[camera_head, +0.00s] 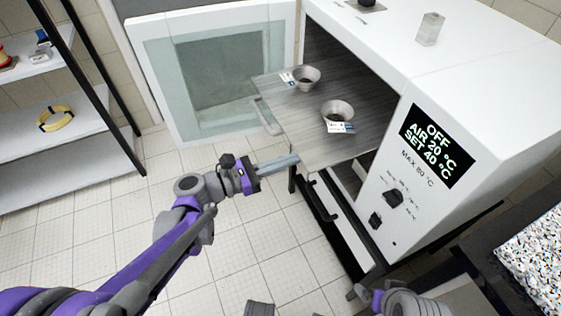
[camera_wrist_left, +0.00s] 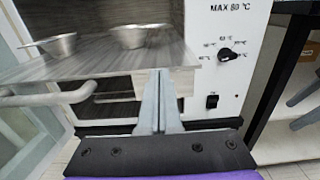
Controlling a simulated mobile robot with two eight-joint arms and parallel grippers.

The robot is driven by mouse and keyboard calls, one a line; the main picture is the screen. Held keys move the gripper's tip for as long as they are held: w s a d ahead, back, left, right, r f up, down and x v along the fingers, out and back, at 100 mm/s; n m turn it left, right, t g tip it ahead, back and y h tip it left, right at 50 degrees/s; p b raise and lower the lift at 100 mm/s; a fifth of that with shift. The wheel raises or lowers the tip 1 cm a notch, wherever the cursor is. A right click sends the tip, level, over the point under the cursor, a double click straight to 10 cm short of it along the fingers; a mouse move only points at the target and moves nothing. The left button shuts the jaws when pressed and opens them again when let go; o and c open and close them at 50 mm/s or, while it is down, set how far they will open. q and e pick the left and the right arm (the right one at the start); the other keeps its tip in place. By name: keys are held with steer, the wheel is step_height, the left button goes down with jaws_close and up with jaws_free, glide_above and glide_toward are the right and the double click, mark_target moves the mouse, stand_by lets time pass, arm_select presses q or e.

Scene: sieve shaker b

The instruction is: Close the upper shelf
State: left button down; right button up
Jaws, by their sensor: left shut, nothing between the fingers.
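The upper shelf (camera_head: 310,145) is a grey metal plate pulled out of the white oven (camera_head: 470,75). Two small metal bowls stand on it, one near the back (camera_head: 306,78) and one nearer the front (camera_head: 337,112), with small labels beside them. My left gripper (camera_head: 296,158) is shut and empty, its fingertips close to the shelf's front edge. In the left wrist view, the shut fingers (camera_wrist_left: 160,100) stand in front of the shelf's right front corner; whether they touch it I cannot tell. Part of my right arm shows at the bottom right; its fingers are not visible.
The oven's glass door (camera_head: 215,85) stands wide open to the left. A handle (camera_head: 320,200) shows below the shelf. A black-framed rack (camera_head: 60,130) with a yellow ring (camera_head: 55,118) is at the far left. A speckled surface (camera_head: 535,260) is at the right. The tiled floor between is clear.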

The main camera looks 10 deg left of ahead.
mark_target(369, 130)
arm_select(q)
steer(key=x, duration=2.2)
steer(key=shift+w+d, duration=0.2)
steer(key=shift+d, duration=0.05)
steer(key=shift+w+d, duration=0.1)
arm_select(e)
steer(key=shift+s+r, duration=0.1)
steer(key=shift+r, duration=0.2)
arm_select(q)
steer(key=shift+r, duration=0.15)
arm_select(e)
steer(key=shift+a, duration=0.1)
